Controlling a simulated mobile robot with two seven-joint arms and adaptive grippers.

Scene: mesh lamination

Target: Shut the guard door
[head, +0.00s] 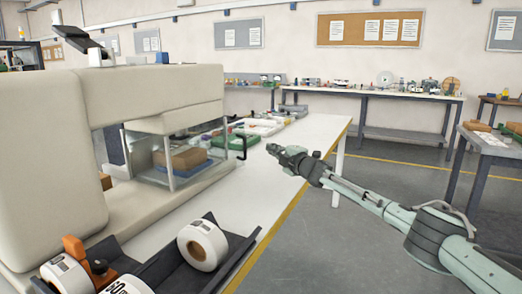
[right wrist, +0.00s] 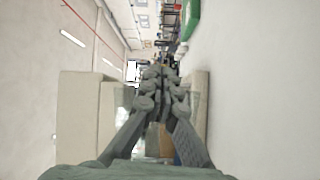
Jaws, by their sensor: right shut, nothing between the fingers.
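The cream machine (head: 150,95) has a clear guard enclosure under its overhanging head. The clear guard door (head: 208,160) shows at its right side with a black handle (head: 242,146) at the outer edge. How far the door stands open is hard to tell. Behind the clear panels lies a brown block (head: 182,158) on a blue base. My right gripper (head: 272,149) is shut and empty, to the right of the handle and apart from it in the picture. Its closed fingers (right wrist: 160,77) show in the right wrist view, pointing toward the machine's opening. My left gripper is not in view.
The white table (head: 300,135) runs back with green and white trays (head: 250,128) on it. Rolls of labels (head: 203,245) sit in a dark holder at the front. Open grey floor (head: 375,200) lies to the right. A bench (head: 370,92) stands along the back wall.

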